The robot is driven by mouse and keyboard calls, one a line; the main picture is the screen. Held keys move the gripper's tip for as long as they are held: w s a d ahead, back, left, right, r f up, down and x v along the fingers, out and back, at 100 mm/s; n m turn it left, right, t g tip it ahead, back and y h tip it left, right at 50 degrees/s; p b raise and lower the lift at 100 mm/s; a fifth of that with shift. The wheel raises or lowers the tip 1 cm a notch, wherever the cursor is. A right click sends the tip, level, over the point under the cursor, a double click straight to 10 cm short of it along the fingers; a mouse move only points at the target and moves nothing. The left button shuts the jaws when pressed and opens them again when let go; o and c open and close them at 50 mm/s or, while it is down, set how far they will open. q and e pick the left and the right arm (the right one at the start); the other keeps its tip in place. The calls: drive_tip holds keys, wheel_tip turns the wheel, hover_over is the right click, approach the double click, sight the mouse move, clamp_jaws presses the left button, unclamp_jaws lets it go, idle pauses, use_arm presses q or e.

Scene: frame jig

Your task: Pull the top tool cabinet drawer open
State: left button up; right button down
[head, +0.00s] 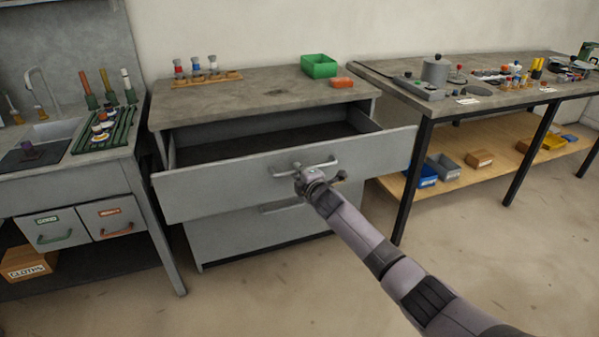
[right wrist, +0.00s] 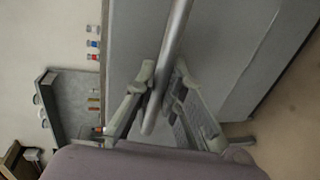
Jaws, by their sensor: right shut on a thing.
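The grey tool cabinet (head: 250,240) stands in the middle of the head view. Its top drawer (head: 225,183) is pulled out, and its dark inside shows empty. A light bar handle (head: 305,168) runs across the drawer front. My right gripper (head: 305,178) is at this handle. In the right wrist view the fingers of my right gripper (right wrist: 163,85) are shut around the handle bar (right wrist: 172,50). The lower drawer (head: 255,225) is shut. My left gripper shows in neither view.
On the cabinet top stand a green bin (head: 319,66), an orange block (head: 342,82) and a wooden rack (head: 207,79) with small bottles. A sink bench (head: 70,180) is at left, a workbench (head: 440,105) at right. The floor in front is clear.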

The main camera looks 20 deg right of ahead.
drive_tip(key=c, duration=1.7)
unclamp_jaws()
drive_tip(key=shift+o, duration=0.2)
drive_tip(key=v, duration=1.2)
